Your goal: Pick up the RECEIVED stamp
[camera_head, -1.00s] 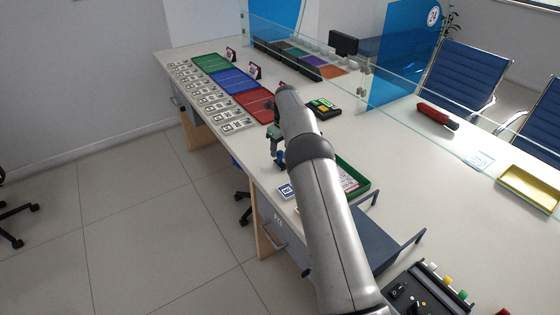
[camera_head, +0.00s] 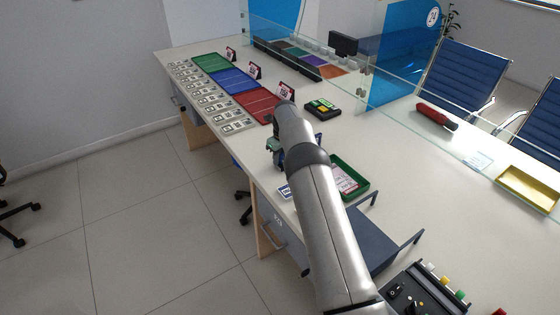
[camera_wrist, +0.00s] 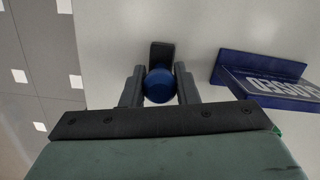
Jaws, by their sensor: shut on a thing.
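In the wrist view, my gripper (camera_wrist: 159,78) has its two dark fingers on either side of a round blue knob (camera_wrist: 158,88), shut on it. A black piece shows just beyond the knob; I take this to be the stamp's handle, but no lettering shows on it. A blue block (camera_wrist: 262,78) with pale lettering, not clearly readable, lies to the right, apart from the fingers. In the head view, my gripper (camera_head: 275,150) is at the counter's near edge, largely hidden by my arm, so the held stamp's underside is not seen.
A green tray (camera_head: 362,187) holding papers lies right of my arm. A red mat (camera_head: 256,106), blue mat and green mat lie farther back, beside a row of small cards (camera_head: 210,98). A black-and-green pad (camera_head: 322,107) lies behind.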

